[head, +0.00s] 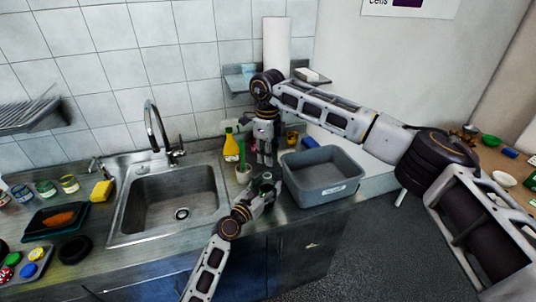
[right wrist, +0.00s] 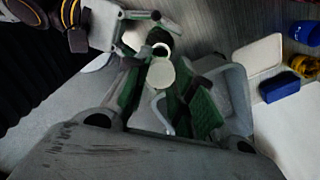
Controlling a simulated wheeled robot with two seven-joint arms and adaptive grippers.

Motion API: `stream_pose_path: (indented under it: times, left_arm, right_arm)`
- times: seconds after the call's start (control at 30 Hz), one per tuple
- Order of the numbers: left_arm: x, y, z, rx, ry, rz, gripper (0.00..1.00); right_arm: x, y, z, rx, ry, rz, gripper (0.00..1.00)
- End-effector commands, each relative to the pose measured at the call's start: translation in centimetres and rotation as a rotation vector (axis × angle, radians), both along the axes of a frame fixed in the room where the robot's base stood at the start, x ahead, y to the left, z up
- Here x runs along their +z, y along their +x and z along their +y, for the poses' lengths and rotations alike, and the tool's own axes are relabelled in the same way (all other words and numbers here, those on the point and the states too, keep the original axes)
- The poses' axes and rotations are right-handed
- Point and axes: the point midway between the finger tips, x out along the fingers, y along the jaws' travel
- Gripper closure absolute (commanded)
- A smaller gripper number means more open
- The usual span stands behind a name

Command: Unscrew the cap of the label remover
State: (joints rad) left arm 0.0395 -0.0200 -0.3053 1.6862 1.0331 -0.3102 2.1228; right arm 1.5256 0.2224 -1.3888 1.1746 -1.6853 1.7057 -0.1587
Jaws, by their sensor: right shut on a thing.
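In the head view my right gripper (head: 265,157) points down over the counter, just above my left gripper (head: 267,188). In the right wrist view its green-padded fingers (right wrist: 160,85) are shut on a round white piece (right wrist: 162,74), which looks like the cap. Just beyond it a pale ring with a dark middle (right wrist: 161,48) shows beside my left gripper (right wrist: 135,28); it looks like the open neck of the label remover. In the head view the label remover (head: 267,177) shows as a small pale top between my left fingers. Its body is mostly hidden.
A grey bin (head: 322,196) stands close right of both grippers. A yellow bottle (head: 231,147) and a white cup (head: 243,175) with a green brush stand to the left. The steel sink (head: 174,200) is further left. The counter's front edge runs close below.

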Motion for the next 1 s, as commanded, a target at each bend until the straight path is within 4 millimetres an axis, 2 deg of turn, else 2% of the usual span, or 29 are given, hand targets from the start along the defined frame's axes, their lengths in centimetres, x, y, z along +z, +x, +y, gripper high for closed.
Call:
stream_pose_path:
  times: [0.07,0.57,1.0]
  left_arm:
    - [0.0,0.0,0.0,0.0,0.0,0.0,0.26]
    - [0.0,-0.3,0.2,0.0,-0.001,-0.001,0.26]
    - [0.0,-2.9,1.9,0.001,0.001,-0.001,0.26]
  right_arm:
    - [0.0,0.0,0.0,0.0,0.0,0.0,1.0]
    - [0.0,0.0,0.0,0.0,0.0,0.0,1.0]
    - [0.0,0.0,0.0,0.0,0.0,0.0,1.0]
